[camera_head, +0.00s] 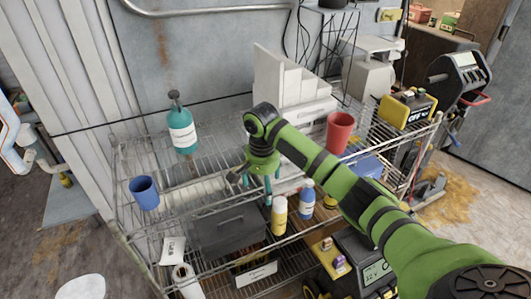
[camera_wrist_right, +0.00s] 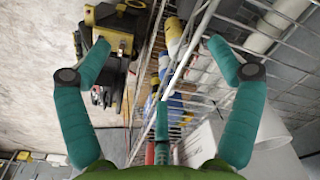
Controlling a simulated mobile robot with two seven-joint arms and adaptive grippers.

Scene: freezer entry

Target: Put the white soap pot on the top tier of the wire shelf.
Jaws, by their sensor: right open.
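A small white container with dark print (camera_head: 172,250), which may be the white soap pot, stands at the left front of the wire shelf, below the top tier; I cannot read its print. The wire shelf's top tier (camera_head: 128,158) is an open grid of thin bars. My right gripper (camera_head: 262,190) is above the front part of the top tier, right of the white container and apart from it. In the right wrist view my right gripper (camera_wrist_right: 160,55) has its teal fingers wide apart with nothing held between them. My left gripper is not in view.
On the top tier are a teal pump bottle (camera_head: 182,130), a blue cup (camera_head: 144,192), a red cup (camera_head: 339,131) and white file holders (camera_head: 285,80). A grey bin (camera_head: 230,232), a yellow bottle (camera_head: 279,215) and a blue bottle (camera_head: 306,200) are lower. Bare grid shows between the cups.

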